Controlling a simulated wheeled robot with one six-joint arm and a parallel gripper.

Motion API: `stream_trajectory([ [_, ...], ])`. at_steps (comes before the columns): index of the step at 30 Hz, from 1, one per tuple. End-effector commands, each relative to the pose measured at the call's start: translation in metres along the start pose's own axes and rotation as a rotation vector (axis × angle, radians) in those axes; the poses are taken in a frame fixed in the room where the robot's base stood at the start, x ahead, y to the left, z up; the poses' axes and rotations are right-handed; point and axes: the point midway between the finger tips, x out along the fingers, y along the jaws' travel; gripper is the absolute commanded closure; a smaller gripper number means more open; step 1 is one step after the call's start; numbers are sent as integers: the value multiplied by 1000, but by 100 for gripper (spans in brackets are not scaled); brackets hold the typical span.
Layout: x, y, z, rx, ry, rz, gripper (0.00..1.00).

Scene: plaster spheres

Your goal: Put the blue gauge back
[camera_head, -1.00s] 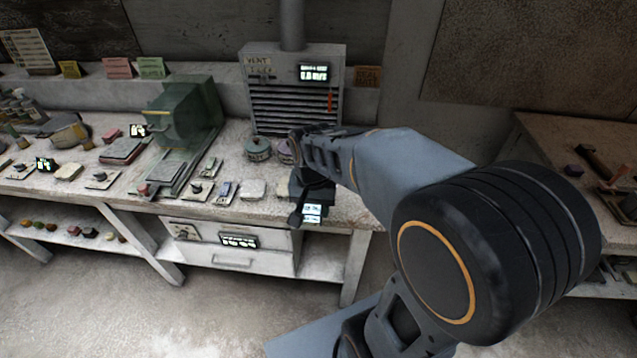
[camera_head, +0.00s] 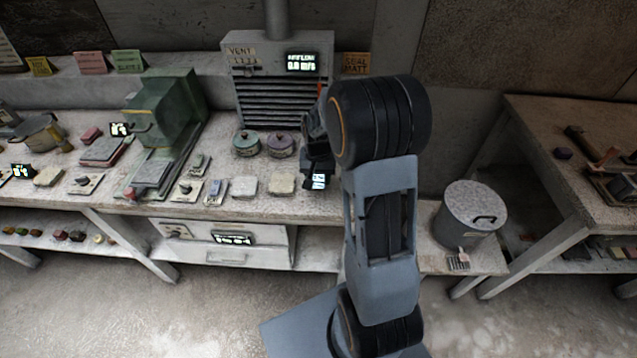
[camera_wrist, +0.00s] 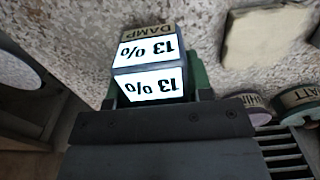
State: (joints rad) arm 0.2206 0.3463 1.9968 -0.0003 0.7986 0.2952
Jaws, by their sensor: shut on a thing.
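My gripper (camera_head: 317,160) is shut on a small gauge (camera_head: 318,182), held over the right end of the bench. In the wrist view, this gauge (camera_wrist: 148,83) sits between the fingers of my gripper (camera_wrist: 155,88). Its lit faces read 13 %, upside down, with a tan DAMP label on top. Its casing looks dark blue-grey, with green parts at its sides; most of it is hidden. I cannot tell whether it touches the bench top. A pale square block (camera_head: 282,184) lies on the bench to its left.
Two lidded jars, teal (camera_head: 246,144) and purple (camera_head: 281,145), stand before the vent unit (camera_head: 278,88). Another pale block (camera_head: 243,187) and several small devices lie further left by a green machine (camera_head: 165,115). A lidded bin (camera_head: 470,213) stands on a low shelf to the right.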

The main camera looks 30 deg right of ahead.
Motion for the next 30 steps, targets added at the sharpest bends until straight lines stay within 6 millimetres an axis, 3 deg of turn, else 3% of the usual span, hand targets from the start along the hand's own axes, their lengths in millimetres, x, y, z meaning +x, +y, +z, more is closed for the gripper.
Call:
stream_trajectory([
  [8, 10, 2, -8, 0, 0, 0, 72],
  [15, 39, 2, -9, -2, -1, 0, 72],
  [30, 48, 1, -9, -2, 1, 0, 72],
])
